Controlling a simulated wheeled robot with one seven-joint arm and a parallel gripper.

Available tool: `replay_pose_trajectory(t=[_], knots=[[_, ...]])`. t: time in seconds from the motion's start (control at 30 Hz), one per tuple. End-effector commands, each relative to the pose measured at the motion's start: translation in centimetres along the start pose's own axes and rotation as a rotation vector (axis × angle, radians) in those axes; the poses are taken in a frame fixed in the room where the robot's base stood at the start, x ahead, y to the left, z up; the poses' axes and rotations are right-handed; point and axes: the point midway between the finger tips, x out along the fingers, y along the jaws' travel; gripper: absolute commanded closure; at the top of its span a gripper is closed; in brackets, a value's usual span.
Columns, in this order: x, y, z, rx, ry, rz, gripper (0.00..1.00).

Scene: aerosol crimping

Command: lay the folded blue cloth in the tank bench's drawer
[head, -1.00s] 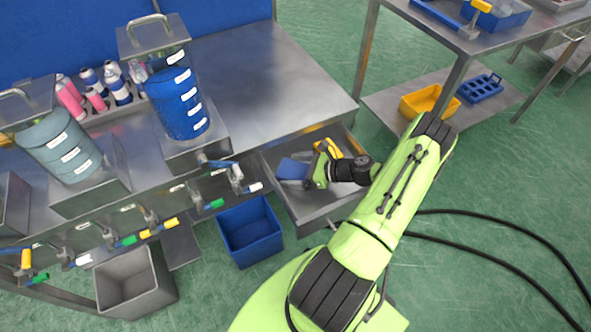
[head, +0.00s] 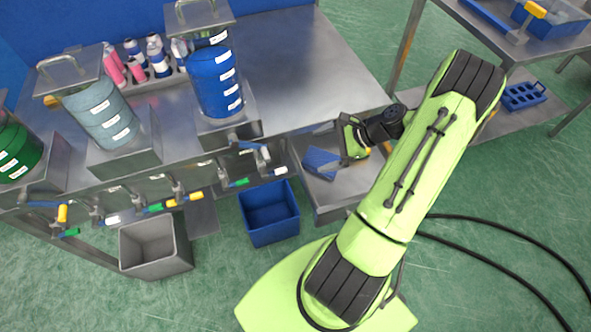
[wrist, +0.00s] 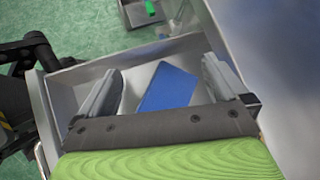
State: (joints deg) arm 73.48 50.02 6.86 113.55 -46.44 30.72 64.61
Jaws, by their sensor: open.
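The folded blue cloth (head: 321,162) lies in the open drawer (head: 338,211) of the tank bench, toward the drawer's left side. In the wrist view the cloth (wrist: 167,87) shows flat on the drawer floor, between and beyond the fingers. My gripper (wrist: 160,85) is open and empty, with its two grey fingers spread apart. In the head view my wrist is above the drawer, right of the cloth, and hides part of the drawer; the fingertips are hard to make out there.
The steel bench top (head: 310,60) is beside the drawer, with the blue tank (head: 217,82) and grey tank (head: 101,115) on it. A blue bin (head: 269,212) and a grey bin (head: 155,246) stand on the floor left of the drawer. Valves line the bench front.

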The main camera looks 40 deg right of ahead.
Motion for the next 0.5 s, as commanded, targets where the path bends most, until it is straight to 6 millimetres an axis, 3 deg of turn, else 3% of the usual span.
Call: replay_pose_trajectory(t=[0.03,0.13,0.27,0.4,0.5], knots=[[0.0,-0.4,2.9,-0.149,0.060,0.076,0.00],[-0.4,-0.2,8.4,-0.452,0.173,0.218,0.00],[-1.6,1.5,15.8,-0.864,0.301,0.375,0.00],[-3.8,5.2,22.8,-1.295,0.405,0.486,0.00],[-5.9,8.6,26.3,-1.581,0.461,0.525,0.00]])
